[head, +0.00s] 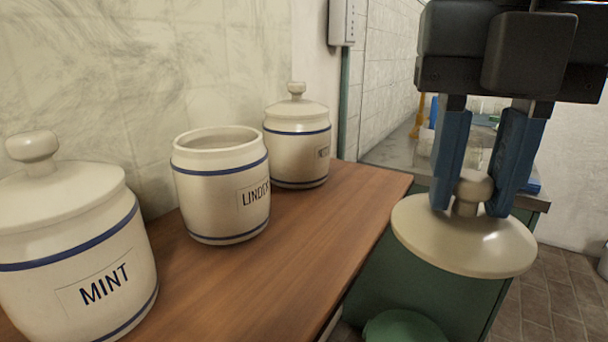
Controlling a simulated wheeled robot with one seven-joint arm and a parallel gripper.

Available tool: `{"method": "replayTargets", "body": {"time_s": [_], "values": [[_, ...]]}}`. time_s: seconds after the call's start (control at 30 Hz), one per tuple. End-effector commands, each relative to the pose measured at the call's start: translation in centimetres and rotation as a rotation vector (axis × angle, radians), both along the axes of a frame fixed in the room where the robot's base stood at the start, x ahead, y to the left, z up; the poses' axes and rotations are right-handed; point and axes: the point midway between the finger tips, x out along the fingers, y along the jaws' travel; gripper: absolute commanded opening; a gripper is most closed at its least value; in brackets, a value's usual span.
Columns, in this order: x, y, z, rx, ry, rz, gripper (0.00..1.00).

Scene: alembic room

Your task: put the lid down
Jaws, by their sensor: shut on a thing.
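A cream lid (462,240) with a round knob hangs level at the right of the head view. My gripper (472,195) points down, its two blue fingers shut on the lid's knob. The lid is in the air, to the right of the wooden counter's edge. An open cream jar (222,190) with blue bands and a label reading "LINDE", partly cut off by its curve, stands on the counter without a lid. The lid and this jar are well apart.
A lidded jar labelled MINT (75,250) stands at the near left, another lidded jar (297,140) behind the open one. The wooden counter (290,250) is bare right of the jars. A grey worktop (400,158) with blurred items lies beyond.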

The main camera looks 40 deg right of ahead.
Motion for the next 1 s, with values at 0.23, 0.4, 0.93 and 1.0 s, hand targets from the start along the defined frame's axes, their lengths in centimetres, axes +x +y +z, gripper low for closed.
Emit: {"method": "replayTargets", "body": {"time_s": [0.23, 0.4, 0.93, 1.0], "values": [[4.7, 1.7, 0.1, 0.005, 0.003, 0.002, 0.00], [8.6, 2.9, 0.1, 0.003, 0.003, 0.000, 0.00], [13.3, 4.3, -3.2, 0.001, 0.001, 0.000, 0.00], [13.3, 4.3, -3.8, 0.002, 0.002, 0.000, 0.00]]}}
